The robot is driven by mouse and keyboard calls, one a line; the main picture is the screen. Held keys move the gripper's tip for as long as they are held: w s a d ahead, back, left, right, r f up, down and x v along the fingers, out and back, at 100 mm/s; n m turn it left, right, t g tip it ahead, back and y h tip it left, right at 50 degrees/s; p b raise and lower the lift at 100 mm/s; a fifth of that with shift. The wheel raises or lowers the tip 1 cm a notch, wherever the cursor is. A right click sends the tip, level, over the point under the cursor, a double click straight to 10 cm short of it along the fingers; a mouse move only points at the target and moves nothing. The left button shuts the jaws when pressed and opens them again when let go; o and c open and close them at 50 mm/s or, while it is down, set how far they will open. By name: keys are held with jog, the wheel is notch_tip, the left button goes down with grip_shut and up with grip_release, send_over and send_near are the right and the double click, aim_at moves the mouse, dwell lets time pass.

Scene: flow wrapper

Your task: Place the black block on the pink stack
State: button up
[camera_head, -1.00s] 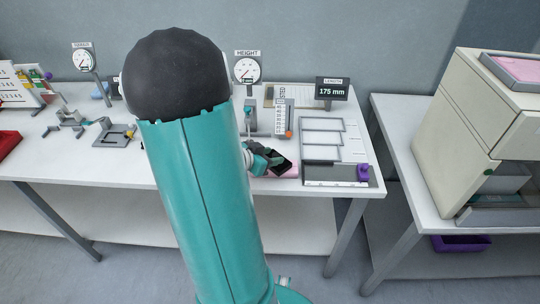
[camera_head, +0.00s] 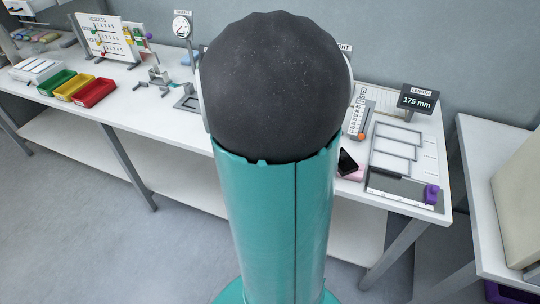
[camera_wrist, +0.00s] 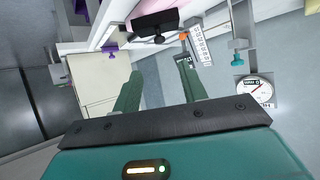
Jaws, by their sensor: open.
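The black block (camera_head: 347,162) lies on the pink stack (camera_head: 356,175) near the front edge of the white table, just right of my arm. In the wrist view the black block (camera_wrist: 155,22) shows as a dark bar at the top, with the pink stack (camera_wrist: 168,5) behind it. My gripper (camera_wrist: 158,68) is open, its two green fingers apart with nothing between them, and clear of the block. My gripper is hidden behind my arm in the head view. How squarely the block sits on the stack is not clear.
A grey framed tray (camera_head: 398,150) and a purple piece (camera_head: 431,194) lie right of the stack. The length display (camera_head: 417,99) stands behind. Red (camera_head: 95,92), yellow and green bins sit at the left. A second table with a beige machine (camera_head: 520,215) stands at the right.

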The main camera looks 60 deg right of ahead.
jog(key=w+a+r+n+t, duration=0.3)
jog(key=w+t, duration=0.2)
jog(key=w, duration=0.2)
jog(key=w+a+r+n+t, duration=0.2)
jog(key=w+a+r+t, duration=0.15)
jog(key=w, duration=0.45)
jog(key=w+a+r+n+t, duration=0.2)
jog(key=w+n+t, duration=0.1)
jog(key=w+t, duration=0.3)
jog(key=w+a+r+n+t+y, duration=0.2)
jog(key=w+a+n+y, duration=0.1)
jog(key=a, duration=0.3)
jog(key=w+a+r+n+t+y, duration=0.1)
jog(key=w+a+r+n+y, duration=0.15)
jog(key=a, duration=0.45)
jog(key=s+a+n+y, duration=0.2)
jog(key=a+n+y, duration=0.35)
jog(key=a, duration=0.55)
jog(key=s+a+n+g, duration=0.2)
jog(key=s, duration=0.4)
jog(key=s+a+n+g, duration=0.2)
jog(key=s+n+g, duration=0.1)
jog(key=s, duration=0.3)
jog(key=shift+a+f+h, duration=0.3)
jog(key=shift+f, duration=0.15)
jog(key=shift+g, duration=0.25)
jog(key=shift+c, duration=0.2)
